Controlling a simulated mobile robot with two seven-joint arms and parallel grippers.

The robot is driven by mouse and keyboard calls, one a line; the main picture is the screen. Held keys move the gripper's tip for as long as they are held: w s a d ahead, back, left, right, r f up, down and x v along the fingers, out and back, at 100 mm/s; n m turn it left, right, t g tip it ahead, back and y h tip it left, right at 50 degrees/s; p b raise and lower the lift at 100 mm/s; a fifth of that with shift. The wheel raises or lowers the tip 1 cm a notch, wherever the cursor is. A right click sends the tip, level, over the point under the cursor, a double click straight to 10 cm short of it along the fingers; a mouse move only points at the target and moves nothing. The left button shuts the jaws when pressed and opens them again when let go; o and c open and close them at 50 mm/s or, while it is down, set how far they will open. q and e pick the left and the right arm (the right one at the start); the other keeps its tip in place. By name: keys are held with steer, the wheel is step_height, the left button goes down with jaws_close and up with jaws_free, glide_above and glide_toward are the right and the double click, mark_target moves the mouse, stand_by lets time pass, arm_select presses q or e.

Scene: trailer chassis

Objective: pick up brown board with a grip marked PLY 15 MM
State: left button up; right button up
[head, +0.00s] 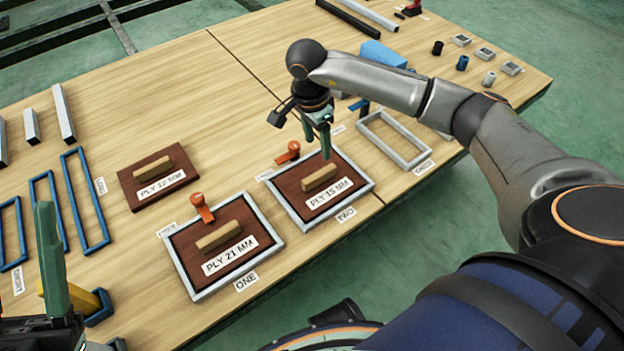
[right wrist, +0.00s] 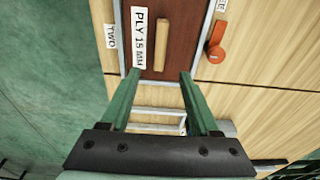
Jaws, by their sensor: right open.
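The brown board marked PLY 15 MM (head: 338,181) lies flat inside a grey frame (head: 365,187) labelled TWO, with a wooden grip (head: 319,178) on top. In the right wrist view the board (right wrist: 147,62) and its grip (right wrist: 161,44) show beyond the fingertips. My right gripper (head: 317,146) is open and empty, above the far edge of the board; its fingers also show in the right wrist view (right wrist: 160,76). My left gripper (head: 50,258) shows only in part at the lower left; its jaws cannot be judged.
A PLY 21 MM board (head: 245,244) lies in the frame labelled ONE, and a PLY 12 MM board (head: 140,189) lies bare on the table. Orange clamps (head: 203,208) (head: 288,152) sit at the frames' far edges. An empty grey frame (head: 385,133) lies to the right.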

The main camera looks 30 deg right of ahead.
mark_target(319, 173)
steer(key=f+b, duration=0.1)
steer(key=f, duration=0.4)
steer(key=d+f+b, duration=0.1)
steer(key=f, duration=0.1)
steer(key=shift+f+b, duration=0.15)
steer(key=shift+b, duration=0.2)
step_height(319, 173, down, 5)
steer(key=b, duration=0.2)
steer(key=shift+f+b, duration=0.15)
steer(key=shift+b, duration=0.25)
arm_select(q)
step_height(319, 173, down, 6)
steer(key=shift+w+d+g, duration=0.15)
steer(key=shift+d+g, duration=0.15)
steer(key=shift+d, duration=0.15)
steer(key=shift+f, duration=0.1)
arm_select(e)
jaws_close()
arm_select(q)
steer(key=shift+m, duration=0.3)
